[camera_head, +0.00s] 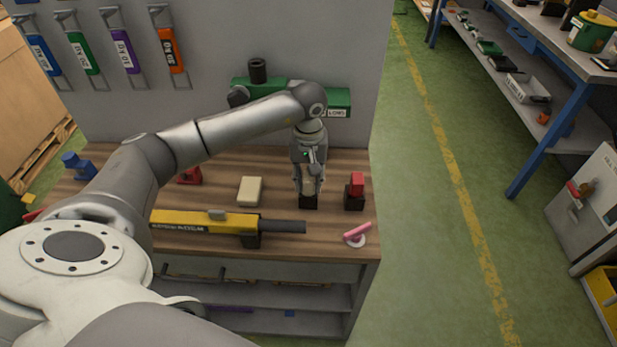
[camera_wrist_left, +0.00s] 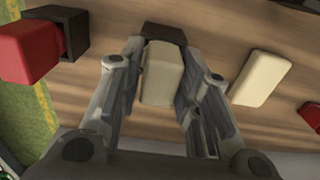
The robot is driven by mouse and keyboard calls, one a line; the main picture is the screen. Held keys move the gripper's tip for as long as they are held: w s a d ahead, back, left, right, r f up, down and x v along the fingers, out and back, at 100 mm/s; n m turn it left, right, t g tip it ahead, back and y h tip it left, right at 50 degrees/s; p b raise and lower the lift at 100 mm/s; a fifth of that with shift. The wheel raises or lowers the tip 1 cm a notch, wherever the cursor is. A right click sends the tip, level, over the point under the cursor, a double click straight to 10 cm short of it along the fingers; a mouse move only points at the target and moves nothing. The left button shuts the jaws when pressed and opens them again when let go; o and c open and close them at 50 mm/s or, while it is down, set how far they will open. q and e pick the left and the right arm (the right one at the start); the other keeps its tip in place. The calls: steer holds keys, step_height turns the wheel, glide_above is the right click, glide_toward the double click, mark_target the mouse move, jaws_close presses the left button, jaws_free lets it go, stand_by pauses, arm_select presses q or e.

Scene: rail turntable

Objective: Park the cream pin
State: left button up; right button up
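A cream pin (camera_wrist_left: 161,75), a pale block, is between the fingertips of my left gripper (camera_wrist_left: 160,58). The fingers look closed against its two sides. In the head view, my left gripper (camera_head: 308,178) points down over the table's right part, with the cream pin (camera_head: 308,186) between its fingers. A black socket block (camera_head: 308,202) is right below the pin; it also shows at its far end in the wrist view (camera_wrist_left: 164,33). I cannot tell how deep the pin sits in it. My right gripper is in neither view.
Another cream block (camera_head: 250,190) lies left of the gripper. A red block in a black holder (camera_head: 355,192) stands close on the right. A yellow tool with a dark barrel (camera_head: 205,223) and a pink piece on a white disc (camera_head: 357,235) lie in front. A grey panel (camera_head: 215,100) rises behind.

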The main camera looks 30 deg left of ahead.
arm_select(q)
steer(key=o, duration=0.3)
step_height(320, 180, up, 12)
stand_by(0.6)
stand_by(0.7)
